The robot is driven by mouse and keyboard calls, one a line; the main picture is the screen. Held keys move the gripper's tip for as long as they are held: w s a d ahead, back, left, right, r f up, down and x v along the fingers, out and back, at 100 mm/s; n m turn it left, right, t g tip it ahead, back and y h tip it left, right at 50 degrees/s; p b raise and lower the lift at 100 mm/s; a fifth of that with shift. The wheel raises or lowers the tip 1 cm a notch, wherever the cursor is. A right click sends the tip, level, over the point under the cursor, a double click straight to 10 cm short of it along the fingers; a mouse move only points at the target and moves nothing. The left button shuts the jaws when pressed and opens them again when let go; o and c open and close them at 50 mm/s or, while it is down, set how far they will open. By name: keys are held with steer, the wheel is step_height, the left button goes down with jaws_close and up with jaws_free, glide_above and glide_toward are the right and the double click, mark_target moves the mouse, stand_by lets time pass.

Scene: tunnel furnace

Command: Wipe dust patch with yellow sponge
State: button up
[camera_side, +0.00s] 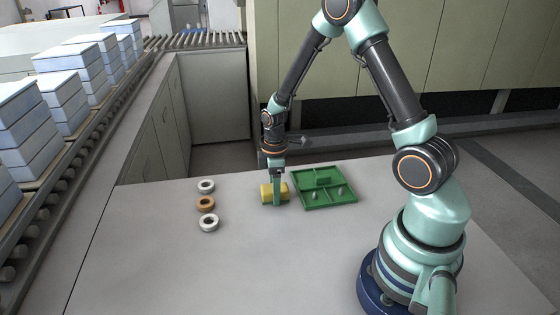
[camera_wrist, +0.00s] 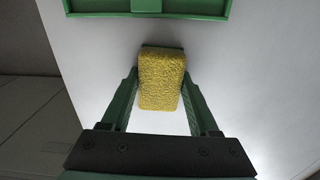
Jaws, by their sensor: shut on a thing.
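The yellow sponge (camera_side: 267,192) is between the green fingers of my gripper (camera_side: 277,192), at the middle of the far part of the table. In the wrist view the sponge (camera_wrist: 161,82) fills the space between the fingertips of my gripper (camera_wrist: 160,75), which is shut on it. The sponge is at or just above the table top; I cannot tell whether it touches. I cannot make out a dust patch in either view.
A green compartment tray (camera_side: 330,202) with small items in it lies just right of the sponge. The front of the table (camera_side: 240,270) is clear.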

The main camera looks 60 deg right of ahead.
mark_target(254, 192)
steer(key=shift+s+d, duration=0.85)
steer(key=shift+s, duration=0.05)
steer(key=shift+w+d, duration=0.55)
steer(key=shift+w+f, duration=0.1)
steer(key=shift+w, duration=0.15)
steer(key=shift+w+a, duration=0.55)
steer(key=shift+a, duration=0.05)
steer(key=shift+w+a+r, duration=0.2)
steer(key=shift+w+a, duration=0.35)
steer(key=shift+w+a+f, duration=0.15)
steer(key=shift+w+a, duration=1.4)
steer(key=shift+w, duration=0.05)
steer(key=shift+w+d, duration=0.5)
steer(key=shift+d, duration=0.2)
steer(key=shift+s+d, duration=2.65)
steer(key=shift+d, duration=0.05)
steer(key=shift+d+r, duration=0.1)
steer(key=shift+r, duration=0.1)
step_height(254, 192, up, 8)
